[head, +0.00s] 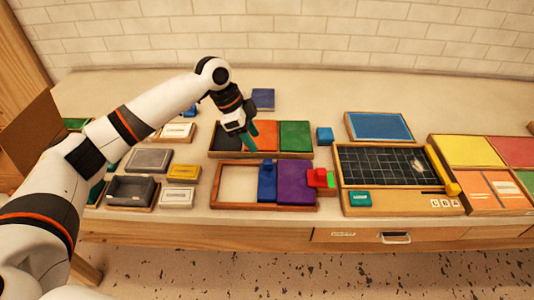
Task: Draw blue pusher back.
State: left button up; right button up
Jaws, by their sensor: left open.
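A blue pusher-like block (267,183) with a raised top stands in the front wooden tray (214,190), between an empty pale bay on its left and a purple panel (296,182) on its right. My left gripper (248,138) points down over the rear tray (212,153), behind and slightly left of the blue block and apart from it. It is open, with dark green fingers partly overlapping the orange panel (267,136). Whether a finger touches the rear tray is unclear. My right gripper is not in view.
A red and green block (318,178) sits at the front tray's right end. A dark gridded board (382,166) is to the right; small grey and yellow boxes (183,172) are to the left. The table behind is mostly clear.

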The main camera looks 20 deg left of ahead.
aim_at(267, 161)
pick_arm(q)
jog(key=p+x, duration=0.1)
jog(key=x, duration=0.8)
jog(key=shift+w+p, duration=0.2)
jog(key=shift+p, duration=0.15)
jog(key=shift+f, duration=0.4)
jog(key=shift+c, duration=0.4)
grip_shut()
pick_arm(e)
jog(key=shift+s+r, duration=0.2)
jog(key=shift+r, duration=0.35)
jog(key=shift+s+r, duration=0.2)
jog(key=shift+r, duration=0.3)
